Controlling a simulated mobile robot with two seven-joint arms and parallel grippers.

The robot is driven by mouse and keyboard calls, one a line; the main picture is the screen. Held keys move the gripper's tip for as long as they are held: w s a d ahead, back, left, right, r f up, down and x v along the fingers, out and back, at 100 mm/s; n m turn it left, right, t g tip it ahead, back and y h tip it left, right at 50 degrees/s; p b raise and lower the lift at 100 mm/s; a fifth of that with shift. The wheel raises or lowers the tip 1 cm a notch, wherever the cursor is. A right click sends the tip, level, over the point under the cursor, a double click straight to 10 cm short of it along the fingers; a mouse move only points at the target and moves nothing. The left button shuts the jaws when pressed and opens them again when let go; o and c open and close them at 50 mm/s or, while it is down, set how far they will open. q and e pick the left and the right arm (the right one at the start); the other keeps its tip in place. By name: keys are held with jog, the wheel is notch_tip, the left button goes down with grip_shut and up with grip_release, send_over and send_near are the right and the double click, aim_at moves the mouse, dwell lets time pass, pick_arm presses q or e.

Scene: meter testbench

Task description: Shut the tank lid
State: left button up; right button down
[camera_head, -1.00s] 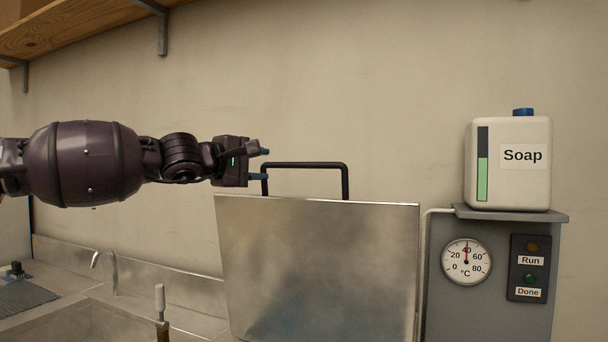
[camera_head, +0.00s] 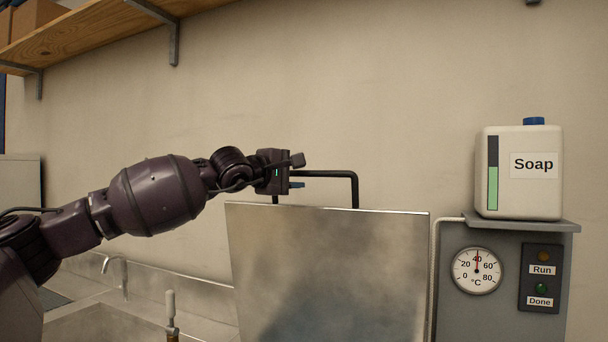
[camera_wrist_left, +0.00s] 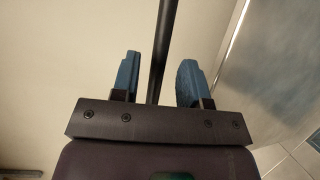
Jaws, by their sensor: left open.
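The tank lid (camera_head: 330,270) is a bare metal panel that stands raised, nearly upright. A black bar handle (camera_head: 335,173) sticks up from its top edge. My left gripper (camera_head: 297,173) is open at the left end of the handle and hides that corner. In the left wrist view the handle bar (camera_wrist_left: 164,45) runs lengthwise between the two blue fingers of the gripper (camera_wrist_left: 160,78), with gaps on both sides. The lid (camera_wrist_left: 275,70) shows at the right there. The tank's opening is not in view. My right gripper is not in view.
A grey cabinet with a temperature dial (camera_head: 477,271) and Run and Done lights stands right of the lid. A soap jug (camera_head: 520,172) sits on top of it. A sink with a faucet (camera_head: 116,273) lies at the lower left. A wooden shelf (camera_head: 90,32) hangs above.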

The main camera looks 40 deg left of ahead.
pick_arm(q)
jog(key=shift+w+d+f, duration=0.1)
jog(key=shift+w+d, duration=0.05)
jog(key=shift+w, duration=0.6)
jog(key=shift+w+d, duration=0.1)
jog(key=shift+w, duration=0.6)
grip_shut()
